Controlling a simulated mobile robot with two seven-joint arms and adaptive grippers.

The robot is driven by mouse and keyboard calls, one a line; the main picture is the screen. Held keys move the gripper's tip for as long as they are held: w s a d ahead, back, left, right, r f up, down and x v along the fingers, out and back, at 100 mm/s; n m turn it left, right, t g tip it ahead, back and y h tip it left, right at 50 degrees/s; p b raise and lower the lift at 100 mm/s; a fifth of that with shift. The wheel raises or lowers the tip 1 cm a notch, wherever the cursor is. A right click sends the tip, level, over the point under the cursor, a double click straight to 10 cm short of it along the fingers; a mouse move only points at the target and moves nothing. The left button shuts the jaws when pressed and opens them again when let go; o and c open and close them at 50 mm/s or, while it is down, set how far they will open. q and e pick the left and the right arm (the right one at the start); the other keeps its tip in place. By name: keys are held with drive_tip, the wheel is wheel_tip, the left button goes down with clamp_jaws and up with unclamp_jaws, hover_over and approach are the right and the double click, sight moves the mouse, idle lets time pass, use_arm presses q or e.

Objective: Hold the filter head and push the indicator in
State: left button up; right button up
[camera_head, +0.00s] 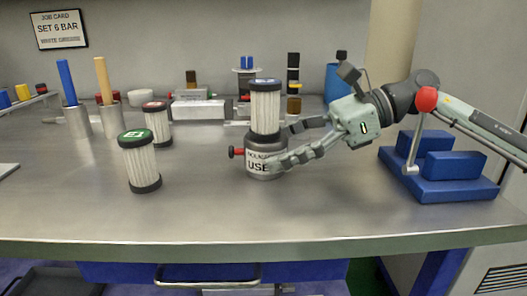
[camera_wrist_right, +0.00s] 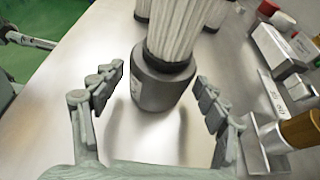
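The filter head (camera_head: 266,160) is a dark grey cylinder with a white label, upright on the bench. A white pleated filter with a blue cap (camera_head: 265,105) stands on top of it. The red indicator (camera_head: 237,152) sticks out of its left side. My right gripper (camera_head: 300,143) reaches in from the right at the head. In the right wrist view, its fingers (camera_wrist_right: 158,100) are spread with the grey head (camera_wrist_right: 163,82) between and beyond the tips, with gaps both sides. Part of what looks like my left gripper (camera_wrist_right: 28,40) shows at the upper left there; its opening is unclear.
A green-capped filter (camera_head: 139,162) and a red-capped filter (camera_head: 157,125) stand to the left. Blue and tan handles (camera_head: 67,82) rise from metal cups behind. A blue block stand (camera_head: 438,185) is at right. The bench front (camera_head: 250,220) is clear.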

drive_tip(key=c, duration=0.8)
